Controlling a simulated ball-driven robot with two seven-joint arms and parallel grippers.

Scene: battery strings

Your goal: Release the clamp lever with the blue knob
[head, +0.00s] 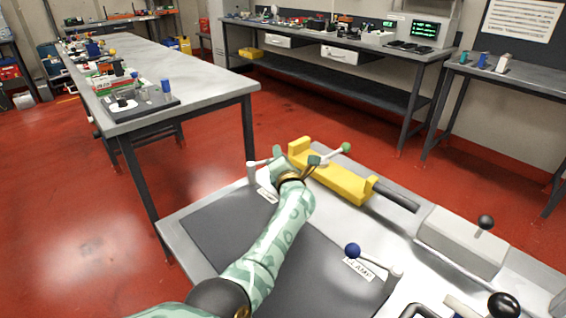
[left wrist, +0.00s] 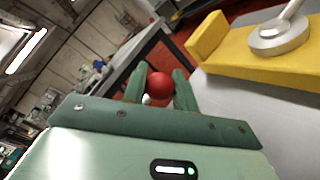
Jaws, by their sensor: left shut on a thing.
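The blue knob (head: 352,250) is on a lever whose white post (head: 391,284) stands at the front of the bench, beside a white label (head: 360,269) reading CLAMP. My left gripper (head: 275,158) is well away from it, at the far left of the bench, by another white lever post (head: 252,173). In the left wrist view my left gripper (left wrist: 158,82) is shut on a red ball knob (left wrist: 160,84). The head view hides that knob behind the gripper. The blue knob is not in the left wrist view. My right gripper is not in view.
A yellow fixture (head: 335,180) with a green-knobbed lever (head: 345,147) stands just right of my left gripper. A grey block (head: 462,240) with a black knob (head: 486,222) is at the right. My left arm crosses the dark mat (head: 320,265), which is otherwise clear.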

